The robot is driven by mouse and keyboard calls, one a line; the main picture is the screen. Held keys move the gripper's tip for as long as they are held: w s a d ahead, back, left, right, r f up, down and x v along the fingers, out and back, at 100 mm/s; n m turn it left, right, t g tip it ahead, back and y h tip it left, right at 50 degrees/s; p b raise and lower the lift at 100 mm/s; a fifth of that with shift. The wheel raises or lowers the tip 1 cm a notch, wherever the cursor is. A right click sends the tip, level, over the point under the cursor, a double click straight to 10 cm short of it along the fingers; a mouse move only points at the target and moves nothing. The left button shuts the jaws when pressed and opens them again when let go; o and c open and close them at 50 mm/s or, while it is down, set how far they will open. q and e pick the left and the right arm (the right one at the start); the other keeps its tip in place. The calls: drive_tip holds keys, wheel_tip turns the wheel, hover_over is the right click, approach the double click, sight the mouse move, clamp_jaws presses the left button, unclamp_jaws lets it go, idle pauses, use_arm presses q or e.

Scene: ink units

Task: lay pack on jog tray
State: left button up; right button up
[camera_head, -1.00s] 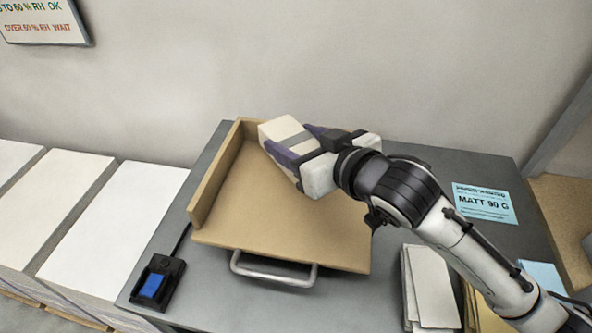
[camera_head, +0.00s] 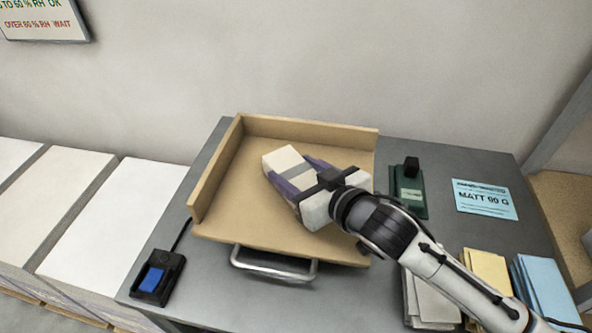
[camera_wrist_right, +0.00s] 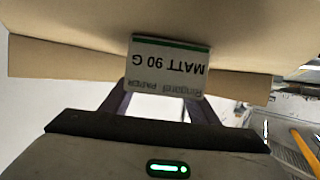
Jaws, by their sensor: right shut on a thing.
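The pack (camera_head: 281,160) is a pale block with a grey band. In the right wrist view its end label (camera_wrist_right: 168,68) reads MATT 90 G upside down, under a green stripe. My right gripper (camera_head: 294,176) is shut on the pack, its purple fingers on either side; it also shows in the right wrist view (camera_wrist_right: 160,105). The jog tray (camera_head: 228,212) is tan, with raised walls at its left and back and a metal handle in front. The pack is over the middle of the tray, turned at an angle to its walls. I cannot tell whether it touches the floor.
A blue-topped pedal-like box (camera_head: 158,281) stands left of the tray. A dark green device (camera_head: 410,196) and a blue MATT 90 G card (camera_head: 485,200) lie to the right. Grey, yellow (camera_head: 487,268) and blue packs are at the front right. White paper stacks (camera_head: 110,225) stand at left.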

drive_tip(key=o, duration=1.3)
drive_tip(key=shift+o, duration=0.2)
drive_tip(key=shift+s+r, duration=0.1)
drive_tip(key=shift+r, duration=0.05)
drive_tip(key=v, duration=1.1)
drive_tip(key=shift+s+d+r, duration=0.1)
drive_tip(key=shift+s+d, duration=0.15)
drive_tip(key=shift+s, duration=0.05)
